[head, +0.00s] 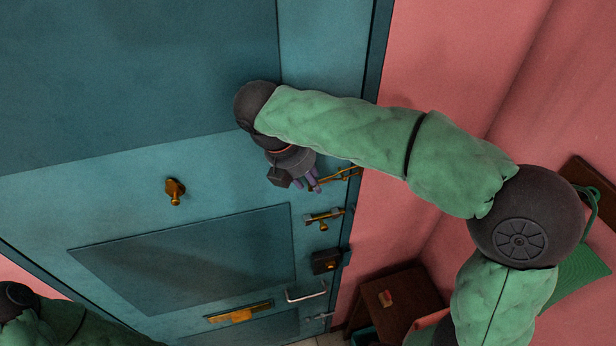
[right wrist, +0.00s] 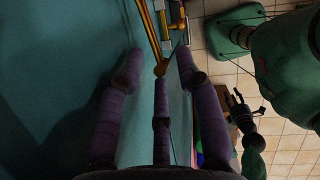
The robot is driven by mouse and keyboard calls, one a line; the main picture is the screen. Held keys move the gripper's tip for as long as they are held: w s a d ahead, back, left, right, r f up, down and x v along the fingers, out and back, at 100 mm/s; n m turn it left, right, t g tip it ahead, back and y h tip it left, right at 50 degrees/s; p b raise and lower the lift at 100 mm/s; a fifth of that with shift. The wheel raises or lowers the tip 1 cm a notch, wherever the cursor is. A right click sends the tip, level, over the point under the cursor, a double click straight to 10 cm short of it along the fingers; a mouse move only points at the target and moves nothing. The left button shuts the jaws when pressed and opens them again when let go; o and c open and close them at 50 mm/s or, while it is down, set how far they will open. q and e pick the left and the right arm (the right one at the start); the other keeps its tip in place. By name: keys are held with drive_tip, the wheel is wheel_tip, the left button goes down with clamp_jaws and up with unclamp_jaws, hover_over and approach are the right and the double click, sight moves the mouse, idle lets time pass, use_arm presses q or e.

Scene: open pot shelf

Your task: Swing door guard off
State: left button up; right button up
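The brass door guard (head: 340,174) is at the teal door's right edge, beside the pink wall. In the right wrist view its long bars (right wrist: 151,32) run down to a rounded end between my fingers. My right gripper (head: 313,186) is at the guard's left end; its purple fingers (right wrist: 160,75) are spread apart around that end. I cannot tell whether any finger touches it. Part of my left arm shows at the head view's lower left. A small dark claw shape (right wrist: 240,105), seemingly my left gripper, is far off in the right wrist view.
Below the guard on the door are a brass bolt (head: 324,217), a dark lock box (head: 325,261), a pale handle (head: 306,292) and a mail slot (head: 240,312). A wooden stand (head: 405,295) is by the pink wall.

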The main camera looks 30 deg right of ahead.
clamp_jaws()
drive_tip(key=shift+s, duration=0.1)
